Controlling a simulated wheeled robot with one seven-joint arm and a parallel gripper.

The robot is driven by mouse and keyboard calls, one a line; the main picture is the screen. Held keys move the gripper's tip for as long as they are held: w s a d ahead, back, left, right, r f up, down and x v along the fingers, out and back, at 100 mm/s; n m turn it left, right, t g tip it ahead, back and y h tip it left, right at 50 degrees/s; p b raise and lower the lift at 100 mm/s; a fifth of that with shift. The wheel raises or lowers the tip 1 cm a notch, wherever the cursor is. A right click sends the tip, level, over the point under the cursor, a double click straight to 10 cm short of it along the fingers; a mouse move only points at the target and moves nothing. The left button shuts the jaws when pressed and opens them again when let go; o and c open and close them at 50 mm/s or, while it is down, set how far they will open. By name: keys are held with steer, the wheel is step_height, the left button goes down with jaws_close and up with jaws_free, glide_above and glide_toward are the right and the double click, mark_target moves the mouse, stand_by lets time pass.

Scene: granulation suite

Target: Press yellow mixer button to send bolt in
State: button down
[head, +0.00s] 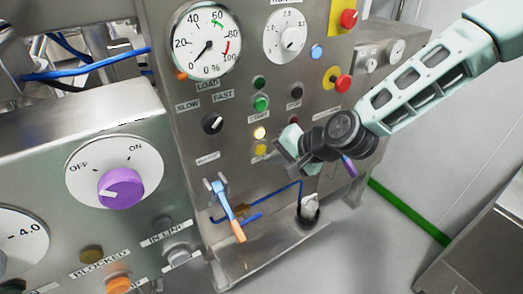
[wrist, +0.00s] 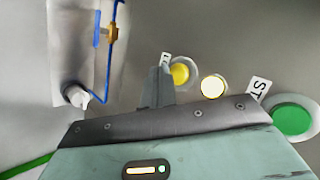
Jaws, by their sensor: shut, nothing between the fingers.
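The yellow button (head: 261,149) is on the upright steel panel, below a lit pale-yellow lamp (head: 259,132). In the wrist view the yellow button (wrist: 181,73) shows just right of my fingertips, with the lit lamp (wrist: 213,87) beside it. My gripper (head: 278,147) is shut and empty, close to the panel at the right of the yellow button. In the wrist view my shut gripper (wrist: 164,70) partly covers a small label by the button. I cannot tell whether the fingertips touch the panel. I cannot make out a bolt.
A green button (head: 261,103) sits above the lamp, and a black selector knob (head: 212,124) is to the left. A blue lever with an orange tip (head: 229,212) juts out below. Red stop buttons (head: 343,84) are at the upper right. A purple knob (head: 120,188) is on the nearer cabinet.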

steer(key=s+d, duration=0.2)
steer(key=s, duration=0.1)
steer(key=shift+s+d, duration=0.2)
steer(key=shift+s, duration=0.1)
stand_by(1.9)
steer(key=s+d+r+n+g+h, duration=0.1)
steer(key=s+d+r+n+h, duration=0.1)
steer(key=s, duration=0.5)
steer(key=s+d+r+n+g+h, duration=0.2)
steer(key=s+d+r+n+h, duration=0.1)
steer(key=s+n, duration=0.3)
steer(key=s+d+r+n+g+h, duration=0.2)
steer(key=s+d+r+n, duration=0.2)
steer(key=s, duration=0.5)
steer(key=shift+s+d+r+h, duration=0.3)
steer(key=shift+s+d, duration=0.1)
steer(key=shift+d, duration=0.2)
